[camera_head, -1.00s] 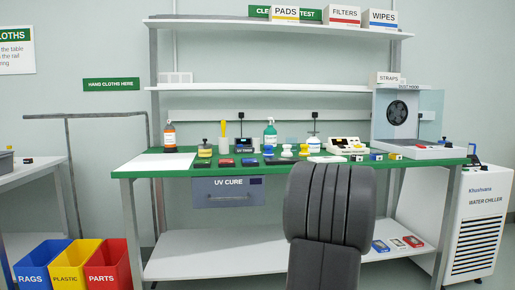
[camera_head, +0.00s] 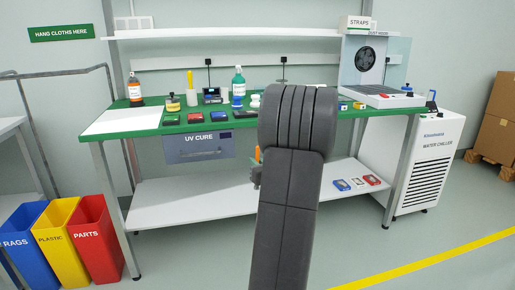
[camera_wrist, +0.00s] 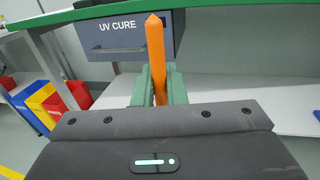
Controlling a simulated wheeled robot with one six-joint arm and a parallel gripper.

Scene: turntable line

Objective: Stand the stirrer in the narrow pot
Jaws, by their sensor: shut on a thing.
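An orange stick, which looks like the stirrer (camera_wrist: 155,55), stands nearly upright between the green fingers of my gripper (camera_wrist: 160,86) in the wrist view. My gripper is shut on it, with its tip pointing up in front of the grey UV CURE drawer. In the head view a small orange part of the stirrer (camera_head: 258,154) shows left of my arm, in front of the table's lower space. My gripper is mostly hidden there. A narrow pale holder (camera_head: 191,98) with a yellow stick upright in it stands on the table; I cannot tell if it is the narrow pot.
The green-edged table (camera_head: 150,125) carries bottles (camera_head: 238,82), coloured boxes and a fume hood (camera_head: 372,70). The UV CURE drawer (camera_head: 205,146) hangs under its front edge. Bins (camera_head: 97,240) stand at lower left and a water chiller (camera_head: 425,155) at right.

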